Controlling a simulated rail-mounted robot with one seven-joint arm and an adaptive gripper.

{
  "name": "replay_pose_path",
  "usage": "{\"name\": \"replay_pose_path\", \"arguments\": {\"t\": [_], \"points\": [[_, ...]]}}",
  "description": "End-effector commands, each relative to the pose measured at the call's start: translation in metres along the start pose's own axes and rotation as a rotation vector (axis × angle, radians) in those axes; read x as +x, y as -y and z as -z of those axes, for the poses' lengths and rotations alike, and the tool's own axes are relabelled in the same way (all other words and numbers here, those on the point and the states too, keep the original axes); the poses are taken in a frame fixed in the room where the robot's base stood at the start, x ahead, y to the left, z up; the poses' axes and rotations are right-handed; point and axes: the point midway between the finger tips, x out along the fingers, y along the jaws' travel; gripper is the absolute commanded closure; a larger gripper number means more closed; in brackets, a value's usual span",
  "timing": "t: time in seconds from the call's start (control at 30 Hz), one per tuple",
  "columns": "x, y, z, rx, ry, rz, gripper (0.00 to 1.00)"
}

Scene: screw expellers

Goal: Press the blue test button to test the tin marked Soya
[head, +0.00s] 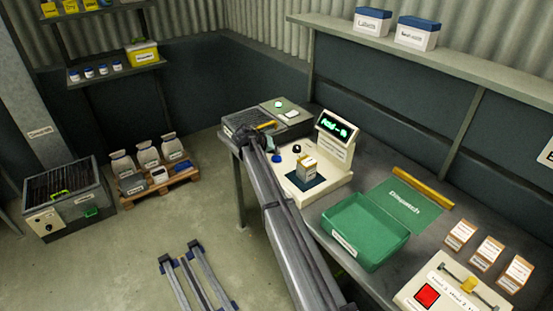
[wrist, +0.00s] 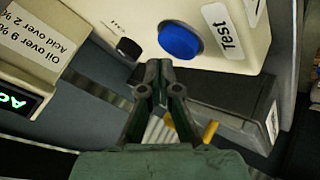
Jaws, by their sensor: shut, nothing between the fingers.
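The blue test button (wrist: 180,42) is on the cream tester, beside a "Test" label, in the wrist view. It also shows as a small blue spot in the head view (head: 277,158). My gripper (wrist: 158,64) is shut and empty, its tips appearing just below and left of the button. I cannot tell whether they touch the tester. In the head view my arm's end partly hides the tester's left side. A tin (head: 307,166) stands upright on the tester's dark pad (head: 304,183); its label is too small to read. The tester's display (head: 338,128) is lit green with "Acid" and dashes.
A black knob (wrist: 129,48) is left of the button. A dark grey unit (head: 268,122) stands behind the tester. Several small labelled cartons (head: 488,250) and a red button (head: 427,295) are at the right.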

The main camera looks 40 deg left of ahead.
Motion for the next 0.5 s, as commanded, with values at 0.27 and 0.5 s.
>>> {"name": "replay_pose_path", "arguments": {"t": [0.27, 0.5], "points": [[0.001, 0.0007, -0.0007, 0.0, 0.0, 0.0, 1.0], [0.0062, 0.0045, -0.0045, 0.0, 0.0, 0.0, 1.0]]}}
